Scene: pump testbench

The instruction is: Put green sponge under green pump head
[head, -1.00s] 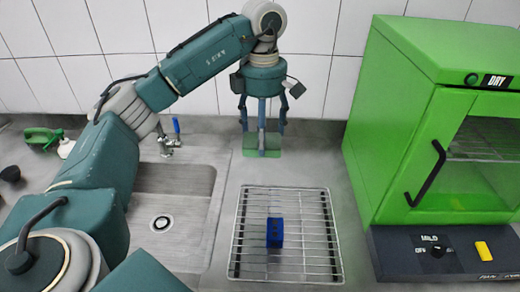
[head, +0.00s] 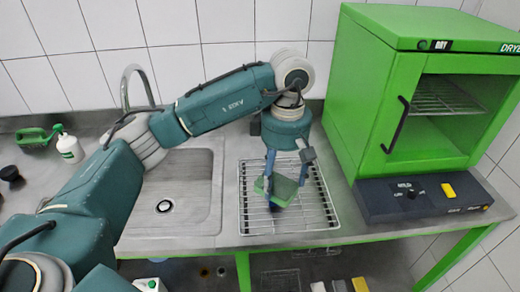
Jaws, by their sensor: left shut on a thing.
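A green sponge (head: 282,189) is held tilted between the fingers of my left gripper (head: 286,184) in the head view. The gripper is shut on it, above the wire rack (head: 243,196). A blue block lies mostly hidden behind or below the sponge, on the rack. I cannot make out a green pump head for certain. My right gripper is not in view.
A steel sink (head: 190,205) lies left of the rack. A green dryer (head: 365,95) stands at right, with a dark control panel (head: 425,198) in front. A white bottle with a green top (head: 68,148) and a green object (head: 38,138) stand at far left.

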